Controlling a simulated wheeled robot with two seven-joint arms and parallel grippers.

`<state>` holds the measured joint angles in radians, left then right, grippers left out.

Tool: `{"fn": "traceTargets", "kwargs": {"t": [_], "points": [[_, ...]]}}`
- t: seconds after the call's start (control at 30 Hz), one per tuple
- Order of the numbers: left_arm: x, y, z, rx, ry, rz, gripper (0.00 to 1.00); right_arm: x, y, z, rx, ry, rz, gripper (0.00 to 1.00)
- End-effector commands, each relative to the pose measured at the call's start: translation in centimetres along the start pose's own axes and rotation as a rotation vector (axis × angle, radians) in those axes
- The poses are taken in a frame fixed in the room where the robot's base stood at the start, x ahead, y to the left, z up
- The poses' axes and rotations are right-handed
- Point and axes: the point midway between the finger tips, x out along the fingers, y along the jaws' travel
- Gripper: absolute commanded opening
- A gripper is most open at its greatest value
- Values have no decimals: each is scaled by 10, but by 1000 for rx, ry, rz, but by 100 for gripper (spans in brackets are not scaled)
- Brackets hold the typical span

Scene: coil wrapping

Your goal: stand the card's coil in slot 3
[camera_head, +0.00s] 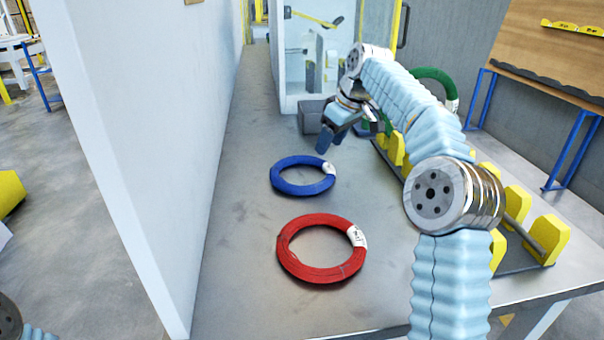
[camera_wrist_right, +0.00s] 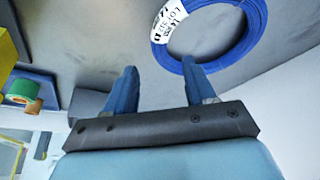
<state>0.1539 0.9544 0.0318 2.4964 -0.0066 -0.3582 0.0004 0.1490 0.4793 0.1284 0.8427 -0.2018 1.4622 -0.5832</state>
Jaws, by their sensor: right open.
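A blue coil (camera_head: 303,190) with a white tag lies flat on the table; it also shows in the right wrist view (camera_wrist_right: 228,60). A red coil (camera_head: 322,276) with a white tag lies flat nearer the front. A green coil (camera_head: 437,74) stands upright at the far end of the yellow-pegged rack (camera_head: 548,235), partly hidden by my right arm. My right gripper (camera_head: 330,141) is open and empty, just beyond the blue coil and apart from it; its fingers (camera_wrist_right: 158,85) show in the wrist view. The slot numbers and the card cannot be made out. My left gripper is out of view.
A grey box (camera_head: 311,117) stands behind my right gripper, before a white clear-fronted cabinet (camera_head: 300,90). A white wall (camera_head: 150,130) bounds the table (camera_head: 235,250) on the left. My right arm covers much of the rack. The table left of the coils is clear.

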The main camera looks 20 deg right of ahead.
Motion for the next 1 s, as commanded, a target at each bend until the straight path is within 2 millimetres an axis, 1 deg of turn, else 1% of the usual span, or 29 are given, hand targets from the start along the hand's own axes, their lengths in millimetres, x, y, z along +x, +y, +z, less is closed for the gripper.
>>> {"fn": "traceTargets", "kwargs": {"t": [0.17, 0.3, 0.4, 0.5, 0.7, 0.77, 1.0], "points": [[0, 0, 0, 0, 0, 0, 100, 15, 0, 1, 0, -2, -1, 55], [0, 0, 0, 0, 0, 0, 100, 40, 0, 1, 1, -3, -2, 55], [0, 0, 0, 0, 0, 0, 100, 53, 0, 0, 0, -2, -1, 55], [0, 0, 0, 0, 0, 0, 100, 60, 0, 0, 0, -1, 0, 55], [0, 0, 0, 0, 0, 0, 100, 60, 0, 0, 1, 0, 0, 55], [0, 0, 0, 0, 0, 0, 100, 60, 0, 0, 0, 0, 0, 47], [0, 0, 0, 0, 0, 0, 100, 60, 0, 0, 0, 0, 0, 10]]}}
